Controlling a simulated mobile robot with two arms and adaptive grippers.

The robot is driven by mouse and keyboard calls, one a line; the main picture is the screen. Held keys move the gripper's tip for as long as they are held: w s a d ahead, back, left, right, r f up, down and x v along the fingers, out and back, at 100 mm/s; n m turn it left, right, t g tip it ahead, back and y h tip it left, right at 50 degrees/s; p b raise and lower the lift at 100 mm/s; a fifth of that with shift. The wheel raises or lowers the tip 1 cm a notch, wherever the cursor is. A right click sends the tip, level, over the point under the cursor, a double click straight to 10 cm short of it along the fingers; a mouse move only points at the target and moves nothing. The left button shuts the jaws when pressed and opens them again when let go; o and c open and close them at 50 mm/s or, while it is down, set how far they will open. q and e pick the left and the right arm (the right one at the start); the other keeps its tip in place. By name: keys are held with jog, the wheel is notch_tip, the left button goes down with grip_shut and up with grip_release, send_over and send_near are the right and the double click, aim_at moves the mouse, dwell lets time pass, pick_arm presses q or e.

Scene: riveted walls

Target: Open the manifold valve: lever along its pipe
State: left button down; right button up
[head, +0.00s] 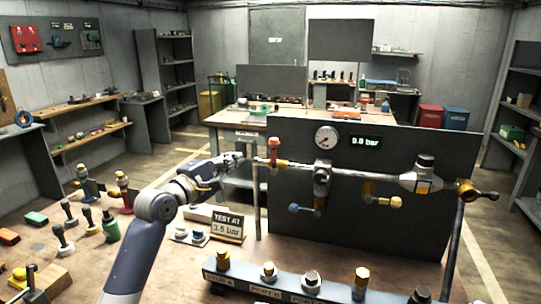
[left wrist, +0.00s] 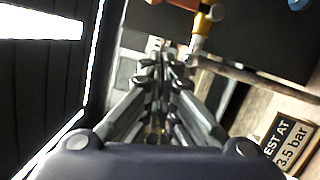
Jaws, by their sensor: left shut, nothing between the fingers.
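A pipe (head: 345,171) runs across a dark panel (head: 400,150). Near its left end a brass fitting carries an orange-red part (head: 273,147) that stands upright, across the pipe; it may be the valve's lever. I cannot tell which fitting is the manifold valve. The brass fitting (left wrist: 203,22) also shows at the top of the left wrist view, with the orange part cut off. My left gripper (head: 241,158) is shut and empty, just left of the pipe's end, apart from the orange part. Its fingers (left wrist: 160,62) show in the left wrist view. My right gripper is out of view.
A gauge (head: 327,137) and a display reading 0.0 bar (head: 366,142) sit above the pipe. A blue handle (head: 300,208) and a yellow one (head: 383,201) hang below. A "TEST AT 3.5 bar" sign (head: 228,226) and a port block (head: 315,285) stand in front.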

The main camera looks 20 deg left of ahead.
aim_at(274, 156)
pick_arm(q)
jog(key=r+p+x, duration=0.2)
jog(key=p+x, duration=0.1)
jog(key=x, duration=0.6)
jog(key=shift+m, duration=0.3)
jog(key=shift+s+d+r+p, duration=0.1)
jog(key=shift+s+d+p, duration=0.5)
jog(key=shift+d, duration=0.25)
jog(key=shift+s+d+r+p, duration=0.1)
jog(key=shift+s+d+p, duration=0.45)
jog(key=shift+d, duration=0.3)
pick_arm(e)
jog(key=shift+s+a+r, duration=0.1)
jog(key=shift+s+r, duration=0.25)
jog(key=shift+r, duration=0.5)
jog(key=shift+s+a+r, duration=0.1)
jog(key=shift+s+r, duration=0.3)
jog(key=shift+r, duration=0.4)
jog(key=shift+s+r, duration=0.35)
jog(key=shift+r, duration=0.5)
